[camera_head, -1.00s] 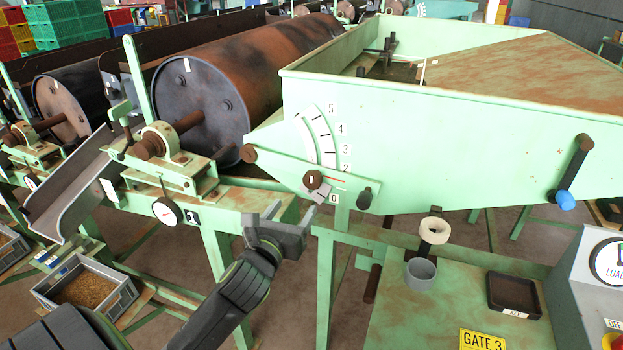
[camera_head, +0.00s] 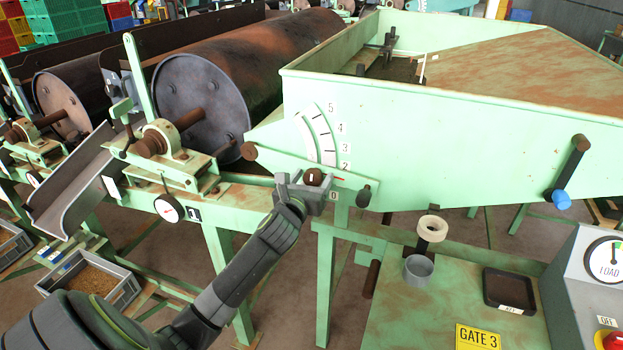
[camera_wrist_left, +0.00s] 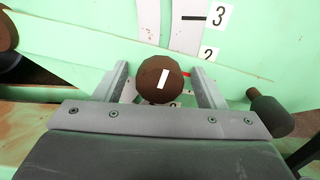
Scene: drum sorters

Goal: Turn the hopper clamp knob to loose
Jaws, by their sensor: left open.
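The hopper clamp knob (camera_head: 314,177) is a round brown knob with a white mark, on the pale green hopper's side below a curved scale numbered 0 to 5. In the left wrist view the knob (camera_wrist_left: 160,80) sits between the two fingers of my left gripper (camera_wrist_left: 160,85). The white mark stands nearly upright, tilted slightly right. My left gripper (camera_head: 308,184) is open around the knob, with a gap at each side. A short red pointer shows at the knob's right. My right gripper is not in view.
A dark handle (camera_head: 364,196) projects just right of the knob. A crank with a blue grip (camera_head: 562,199) is on the hopper's right side. Below stand a grey cup (camera_head: 419,269), a black tray (camera_head: 509,291) and a control box (camera_head: 590,290). A rusty drum (camera_head: 220,90) lies behind left.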

